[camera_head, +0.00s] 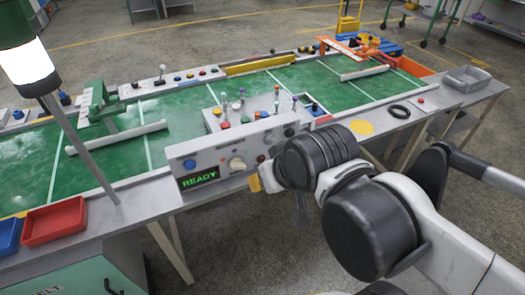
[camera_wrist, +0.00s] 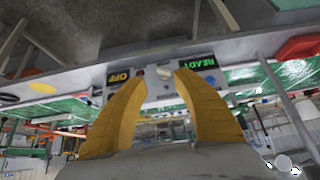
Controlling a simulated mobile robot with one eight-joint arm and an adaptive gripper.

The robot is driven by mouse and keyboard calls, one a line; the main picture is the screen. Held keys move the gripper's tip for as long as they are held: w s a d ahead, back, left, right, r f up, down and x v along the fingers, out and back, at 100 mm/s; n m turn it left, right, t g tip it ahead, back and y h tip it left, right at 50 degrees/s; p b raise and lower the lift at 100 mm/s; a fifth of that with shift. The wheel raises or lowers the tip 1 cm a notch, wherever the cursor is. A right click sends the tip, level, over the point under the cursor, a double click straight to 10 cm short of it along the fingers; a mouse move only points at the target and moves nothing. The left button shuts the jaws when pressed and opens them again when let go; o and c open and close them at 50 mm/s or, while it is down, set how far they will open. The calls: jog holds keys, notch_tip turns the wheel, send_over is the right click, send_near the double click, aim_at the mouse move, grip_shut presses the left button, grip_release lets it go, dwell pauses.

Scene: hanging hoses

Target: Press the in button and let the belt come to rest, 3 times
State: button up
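The grey control panel (camera_head: 222,160) stands at the front edge of the green belt table. It carries a lit green READY display (camera_head: 200,178), a blue button (camera_head: 189,164) and a pale knob (camera_head: 237,163). I cannot read which button is "in". My gripper (camera_head: 263,181) is in front of the panel's right part, its yellow fingers partly hidden by the wrist. In the wrist view, which is upside down, the two yellow fingers (camera_wrist: 162,82) stand apart with nothing between them. The READY display (camera_wrist: 203,61) and an orange OFF display (camera_wrist: 118,76) show beyond. The green belt (camera_head: 120,150) lies behind the panel.
A red tray (camera_head: 54,222) and a blue tray (camera_head: 8,236) sit at the table's left front. A lit lamp post (camera_head: 75,140) rises at the left. A black ring (camera_head: 399,112) and a grey tray (camera_head: 467,79) lie at the right. The floor in front is open.

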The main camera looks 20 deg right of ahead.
grip_shut()
dwell(1.4)
